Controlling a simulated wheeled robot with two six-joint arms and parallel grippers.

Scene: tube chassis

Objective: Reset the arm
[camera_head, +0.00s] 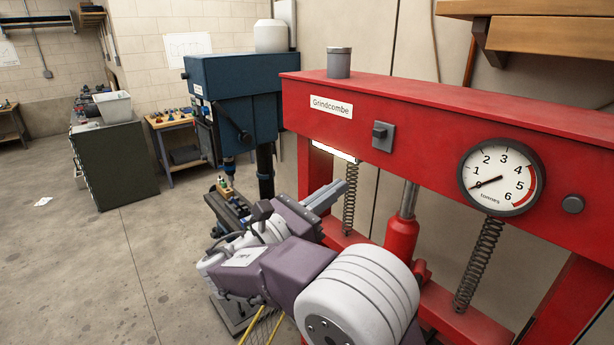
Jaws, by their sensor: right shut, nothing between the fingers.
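My right arm (275,265), with purple and white links, comes in from the bottom centre. Its gripper (340,188) shows as grey parallel fingers pointing up and to the right. The fingers lie close together and are shut, with nothing held. My left gripper is not in view.
The red press (440,120) fills the right side, with a gauge (499,177) and a grey cup (339,62) on top. A blue drill press (235,95) stands behind. A green cabinet (115,165) is farther left. The floor at left is mostly clear.

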